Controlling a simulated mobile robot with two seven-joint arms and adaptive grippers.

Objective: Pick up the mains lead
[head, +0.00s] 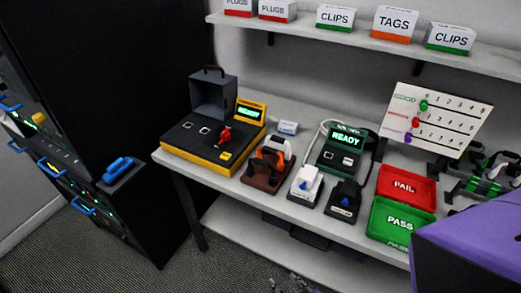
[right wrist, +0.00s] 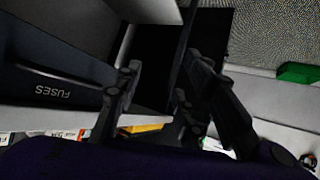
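I cannot single out the mains lead for certain. Dark and pale coiled leads (head: 500,165) sit at the bench's right end, partly cut off by the frame and partly behind the purple part of my right arm. A pale cable also loops beside the green READY tester (head: 341,148). My right gripper (right wrist: 164,78) is open in the right wrist view, with nothing between its fingers. Small grey parts at the head view's bottom edge may be my left gripper (head: 290,286); its opening is not readable.
The bench holds a yellow READY tester (head: 212,137), a brown stand (head: 265,175), a white holder (head: 305,186), a black holder (head: 343,202), a red FAIL tray (head: 417,202) and a green PASS tray (head: 378,222). A labelled shelf (head: 375,42) hangs above. A dark cabinet (head: 110,100) stands left.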

